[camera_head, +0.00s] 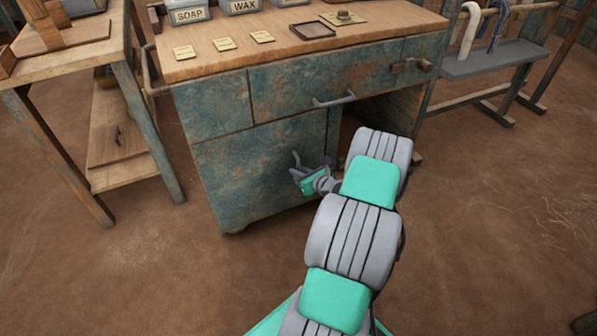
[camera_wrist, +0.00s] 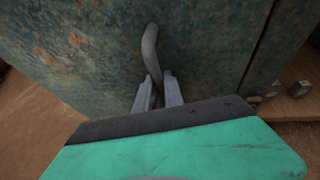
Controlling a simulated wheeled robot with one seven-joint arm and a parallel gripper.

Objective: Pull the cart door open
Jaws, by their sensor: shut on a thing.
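The cart door (camera_head: 245,170) is a worn blue-green panel at the lower left of the cart front. It also fills much of the wrist view (camera_wrist: 80,50). Its grey bar handle (camera_wrist: 150,50) stands upright on the panel. My gripper (camera_head: 302,172) is at the handle, and in the wrist view its two fingers (camera_wrist: 159,90) are shut on the handle's lower part. The upper handle sticks out above the fingers. I cannot tell whether the door stands slightly ajar; my arm hides part of the cart's lower front.
A drawer with a grey handle (camera_head: 334,100) is above the door. The cart top (camera_head: 370,40) holds cards, a small tray and labelled containers. A wooden table (camera_head: 75,60) stands close on the left, a rack (camera_head: 490,60) on the right. The brown floor in front is clear.

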